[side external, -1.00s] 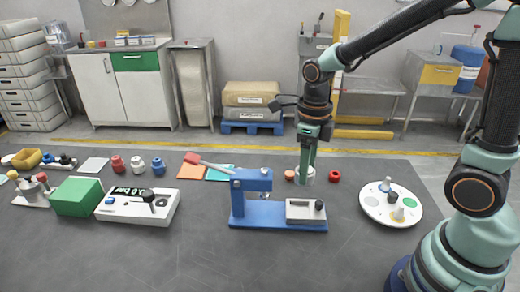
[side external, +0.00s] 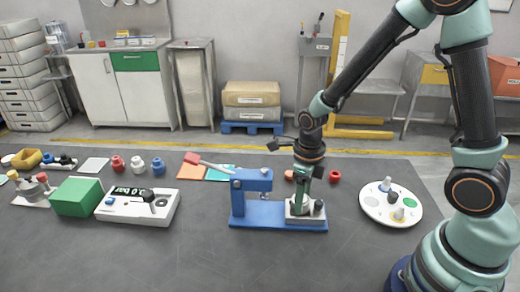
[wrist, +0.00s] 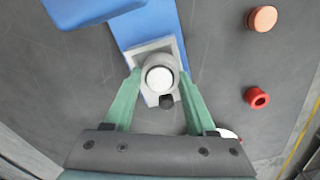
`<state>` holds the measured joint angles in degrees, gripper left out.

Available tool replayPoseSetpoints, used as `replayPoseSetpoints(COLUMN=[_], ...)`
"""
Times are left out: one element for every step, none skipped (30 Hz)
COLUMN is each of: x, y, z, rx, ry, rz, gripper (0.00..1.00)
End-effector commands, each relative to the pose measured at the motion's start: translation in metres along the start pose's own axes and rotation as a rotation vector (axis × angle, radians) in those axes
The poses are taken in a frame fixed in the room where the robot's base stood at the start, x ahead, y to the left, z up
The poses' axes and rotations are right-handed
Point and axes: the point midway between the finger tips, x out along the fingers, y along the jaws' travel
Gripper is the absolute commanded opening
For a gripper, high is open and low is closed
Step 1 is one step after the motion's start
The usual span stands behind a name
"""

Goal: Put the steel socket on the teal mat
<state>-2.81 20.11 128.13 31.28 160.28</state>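In the side view my gripper (side external: 299,204) points down at the grey block on the right end of the press base, and the fingers hide most of the cylinder. The cylinder is at or just over the block (wrist: 142,55); contact is unclear.
The blue press (side external: 250,205) stands left of my gripper, with a black knob (wrist: 166,101) close by. An orange disc (wrist: 263,18) and a red ring (wrist: 256,97) lie behind. An orange mat (side external: 190,172) adjoins the teal one. A round white tray (side external: 378,217) stands right.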

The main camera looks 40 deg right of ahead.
Motion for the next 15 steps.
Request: replayPoseSetpoints(x=[0.0034,0.0034,0.0031,0.003,0.0028,0.0026,0.0024,0.0023,0.0022,0.0021,0.0021,0.0026,0.0033,0.0045,0.0069], y=[0.0016,0.0016,0.0015,0.0014,0.0013,0.0013,0.0012,0.0012,0.0011,0.0011,0.0011,0.0011,0.0011,0.0011,0.0011], z=[-0.0051,-0.0051,-0.0048,-0.0046,-0.0043,-0.0041,-0.0039,-0.0038,-0.0036,-0.0035,-0.0034,-0.0033,-0.0033,-0.0033,-0.0034], rx=[0.001,0.001,0.001,0.001,0.001,0.0,0.0,0.0,0.0,0.0,0.0,0.0,0.0,0.0,0.0], ry=[0.014,0.014,0.014,0.013,0.012,0.012,0.011,0.011,0.01,0.01,0.01,0.01,0.01,0.01,0.01], rz=[0.005,0.005,0.005,0.005,0.004,0.004,0.004,0.004,0.004,0.004,0.004,0.004,0.004,0.004,0.004], gripper=[0.72,0.83,0.86,0.86,0.86,0.86,0.86,0.86,0.86,0.86,0.86,0.86,0.86,0.86,0.86])
